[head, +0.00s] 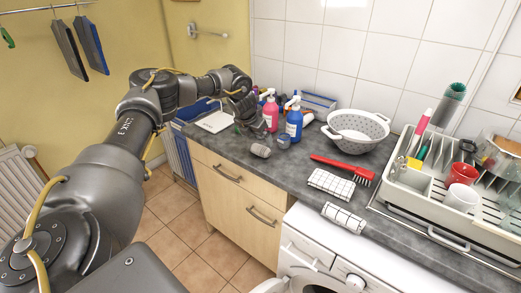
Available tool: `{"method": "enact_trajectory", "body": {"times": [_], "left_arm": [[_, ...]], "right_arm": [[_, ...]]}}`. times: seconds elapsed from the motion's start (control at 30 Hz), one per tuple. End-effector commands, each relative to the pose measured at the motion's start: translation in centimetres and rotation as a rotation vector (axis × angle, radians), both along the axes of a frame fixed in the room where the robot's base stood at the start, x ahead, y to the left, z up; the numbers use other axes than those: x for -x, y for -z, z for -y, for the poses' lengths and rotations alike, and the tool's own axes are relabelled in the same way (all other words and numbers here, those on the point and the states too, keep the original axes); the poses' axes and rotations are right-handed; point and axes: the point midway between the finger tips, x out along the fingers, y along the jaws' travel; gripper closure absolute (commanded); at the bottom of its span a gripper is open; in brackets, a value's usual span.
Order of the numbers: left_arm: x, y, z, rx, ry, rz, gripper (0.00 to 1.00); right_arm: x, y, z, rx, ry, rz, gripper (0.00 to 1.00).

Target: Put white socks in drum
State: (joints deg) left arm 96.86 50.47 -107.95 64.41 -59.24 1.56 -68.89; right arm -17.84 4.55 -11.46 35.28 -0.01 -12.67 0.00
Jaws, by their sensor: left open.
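The front-loading washing machine (331,262) stands under the counter at the bottom of the head view. Only the top of its round drum opening (314,288) shows at the picture's lower edge. I cannot make out white socks for certain. My left arm reaches in from the left, and my left gripper (252,126) is over the back left of the counter, open, close to the pink spray bottle (270,112). A small grey roll (260,150) lies on the counter just in front of it. My right gripper is not in view.
A blue spray bottle (294,124), a white colander (357,131), a red brush (342,168) and a white checked cloth (331,185) are on the counter. Another checked cloth (343,217) hangs at the front edge. A full dish rack (420,190) stands right. Tiled floor (215,258) is clear.

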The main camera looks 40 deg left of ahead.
Motion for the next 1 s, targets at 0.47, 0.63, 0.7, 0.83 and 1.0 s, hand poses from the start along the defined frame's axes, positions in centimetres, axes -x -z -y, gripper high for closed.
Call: {"method": "enact_trajectory", "body": {"times": [0.47, 0.63, 0.7, 0.83, 1.0], "left_arm": [[-1.2, 3.1, 0.2, -0.003, -0.003, -0.004, 0.00], [-2.0, 5.4, 0.2, -0.002, -0.006, -0.002, 0.00], [-2.2, 5.8, 0.2, 0.000, -0.005, -0.001, 0.00], [-2.3, 6.0, 0.1, 0.000, -0.006, 0.001, 0.00], [-2.3, 6.0, 0.1, 0.000, -0.005, 0.000, 0.07]], "right_arm": [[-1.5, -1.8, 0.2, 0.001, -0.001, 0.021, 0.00], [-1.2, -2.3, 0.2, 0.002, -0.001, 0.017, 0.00], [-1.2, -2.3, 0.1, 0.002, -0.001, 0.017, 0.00], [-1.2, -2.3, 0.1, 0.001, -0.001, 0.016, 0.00], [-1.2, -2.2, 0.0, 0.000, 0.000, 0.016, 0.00]]}}
